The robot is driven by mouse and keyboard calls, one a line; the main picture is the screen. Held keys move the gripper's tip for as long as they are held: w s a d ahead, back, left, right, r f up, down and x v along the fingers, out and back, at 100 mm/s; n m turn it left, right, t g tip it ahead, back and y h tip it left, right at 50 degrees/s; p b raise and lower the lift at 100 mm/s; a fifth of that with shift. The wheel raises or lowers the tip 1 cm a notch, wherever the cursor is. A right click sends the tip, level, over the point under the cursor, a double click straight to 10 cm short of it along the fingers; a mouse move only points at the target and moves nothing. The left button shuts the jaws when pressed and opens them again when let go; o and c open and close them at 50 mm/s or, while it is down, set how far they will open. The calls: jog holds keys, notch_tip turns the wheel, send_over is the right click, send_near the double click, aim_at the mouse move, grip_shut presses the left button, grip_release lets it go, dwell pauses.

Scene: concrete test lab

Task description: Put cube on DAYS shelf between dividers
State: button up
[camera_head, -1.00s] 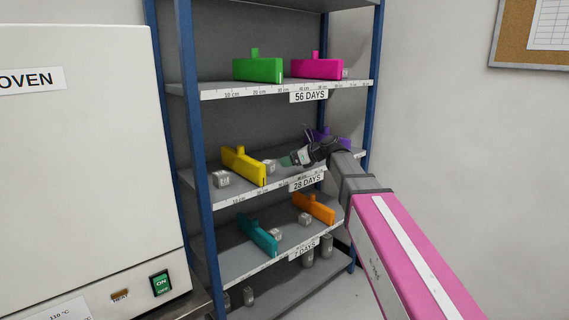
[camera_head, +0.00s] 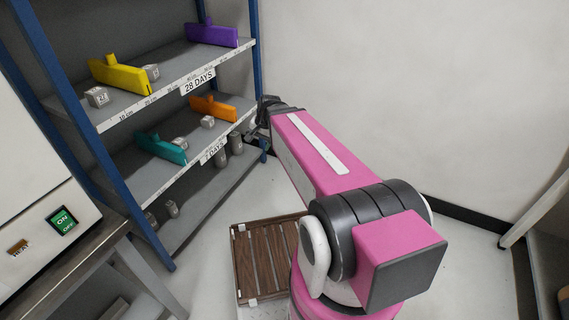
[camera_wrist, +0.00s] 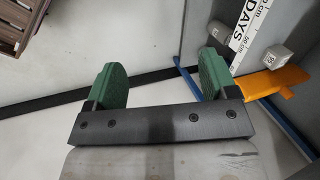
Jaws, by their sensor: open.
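On the 28 DAYS shelf (camera_head: 140,107), one grey cube (camera_head: 97,97) sits left of the yellow divider (camera_head: 119,75). Another grey cube (camera_head: 151,72) sits just right of it, between the yellow and purple (camera_head: 211,34) dividers. On the lower shelf (camera_head: 160,180), labelled 7 DAYS, two grey cubes (camera_head: 180,143) (camera_head: 207,122) lie between the teal (camera_head: 161,148) and orange (camera_head: 213,108) dividers. My gripper (camera_wrist: 164,80) is open and empty, its green pads wide apart. It is outside the rack near the orange divider (camera_wrist: 275,80) and a cube (camera_wrist: 277,56). In the head view my arm partly hides it.
Blue uprights (camera_head: 258,60) frame the rack. Several grey cylinders stand on its bottom level (camera_head: 200,222). A wooden pallet (camera_head: 262,262) lies on the floor. An oven (camera_head: 40,190) on a bench is at left. A grey bench (camera_head: 548,230) is at right. Floor right of the rack is open.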

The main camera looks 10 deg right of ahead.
jog(key=s+d+f+n+g+h, duration=0.1)
jog(key=s+d+f+n+h, duration=0.2)
jog(key=s+d+f+n, duration=0.3)
jog(key=s+d, duration=0.2)
jog(key=shift+s+d+g, duration=0.15)
jog(key=shift+d+g, duration=0.2)
jog(key=shift+g, duration=0.05)
